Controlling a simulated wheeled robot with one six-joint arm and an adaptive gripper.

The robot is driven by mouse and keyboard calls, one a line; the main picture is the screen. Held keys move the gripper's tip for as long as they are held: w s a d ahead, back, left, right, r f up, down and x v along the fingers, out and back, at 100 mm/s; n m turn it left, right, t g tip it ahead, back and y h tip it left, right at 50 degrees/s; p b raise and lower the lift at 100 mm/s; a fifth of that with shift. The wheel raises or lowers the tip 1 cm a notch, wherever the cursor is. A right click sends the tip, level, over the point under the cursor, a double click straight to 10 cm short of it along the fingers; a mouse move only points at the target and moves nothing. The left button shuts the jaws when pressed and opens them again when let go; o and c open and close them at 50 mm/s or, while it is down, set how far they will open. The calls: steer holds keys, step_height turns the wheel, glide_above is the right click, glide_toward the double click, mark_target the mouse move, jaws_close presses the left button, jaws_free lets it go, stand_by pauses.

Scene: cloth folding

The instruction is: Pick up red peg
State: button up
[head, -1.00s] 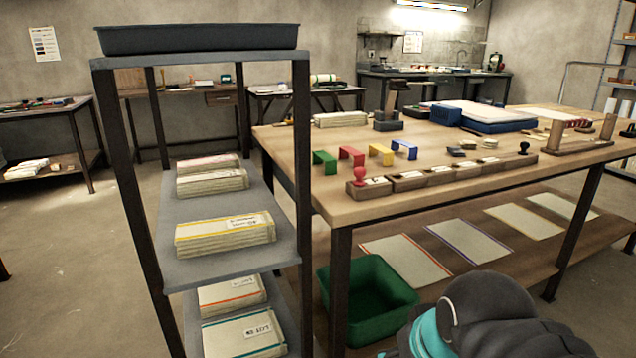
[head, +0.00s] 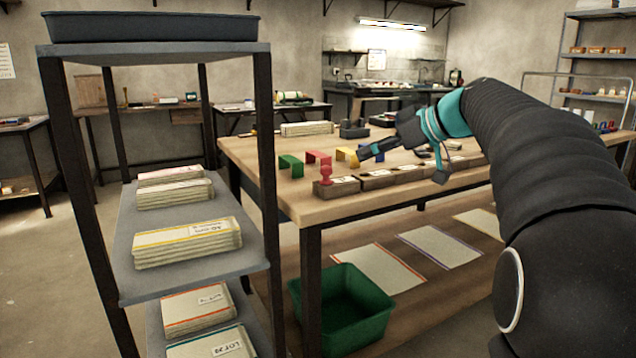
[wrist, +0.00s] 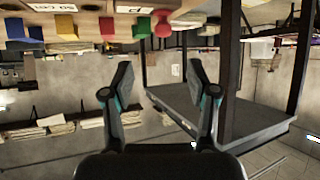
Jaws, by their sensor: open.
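The red peg (head: 326,174) has a round knob and stands upright in the leftmost wooden block (head: 338,188) at the front edge of the workbench. It also shows, upside down, near the top of the wrist view (wrist: 163,26). My gripper (head: 400,166) is above the bench, to the right of the peg in the head view. Its two fingers are spread and empty, with a clear gap between them in the wrist view (wrist: 160,72). The gripper does not touch the peg. It hides part of the row of wooden blocks and the blue arch.
Green (head: 291,165), red (head: 318,158) and yellow (head: 347,156) arches stand behind the peg. A metal rack (head: 262,150) with stacked cloths and a dark tray (head: 150,27) stands close on the left. A green bin (head: 342,310) sits below the bench's front edge.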

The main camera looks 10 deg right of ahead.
mark_target(329, 168)
steer(key=x, duration=0.8)
steer(key=shift+w+r, duration=0.1)
steer(key=x, duration=0.4)
steer(key=shift+a+p, duration=0.3)
steer(key=shift+a, duration=0.15)
steer(key=shift+w+a+f, duration=0.25)
steer(key=shift+a+f, duration=0.1)
steer(key=shift+f, duration=0.05)
steer(key=shift+c, duration=0.3)
jaws_close()
